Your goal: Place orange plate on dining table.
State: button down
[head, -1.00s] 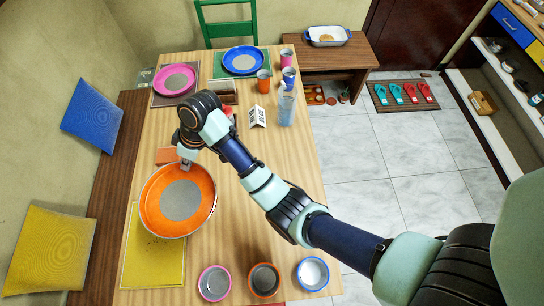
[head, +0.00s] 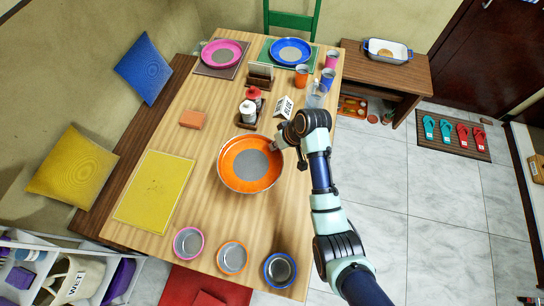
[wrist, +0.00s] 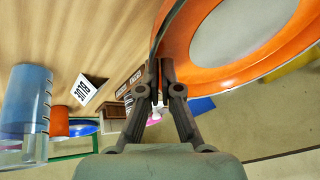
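The orange plate (head: 236,181), with a grey centre, is over the wooden dining table (head: 205,215), to the right of the yellow placemat (head: 155,190). My gripper (head: 277,146) is at the plate's upper right rim. In the wrist view my gripper's fingers (wrist: 158,75) are closed together at the rim of the orange plate (wrist: 185,45), which fills the upper right. The fingers pinch this rim. I cannot tell whether the plate touches the table or hangs just above it.
A bottle caddy (head: 243,121), a sign (head: 283,106) and a clear blue glass (head: 315,97) stand just beyond the plate. An orange block (head: 193,119) lies left. Several bowls, including a pink one (head: 189,242), line the near edge. The yellow placemat is bare.

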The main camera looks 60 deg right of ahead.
notch_tip(320, 180, down, 12)
jog(key=b, duration=0.3)
jog(key=shift+r, duration=0.15)
jog(key=shift+d, duration=0.1)
jog(key=shift+f, duration=0.2)
jog(key=c, duration=1.3)
grip_release()
jog(key=p+v, duration=0.4)
jog(key=v, duration=0.8)
jog(key=shift+r, duration=0.2)
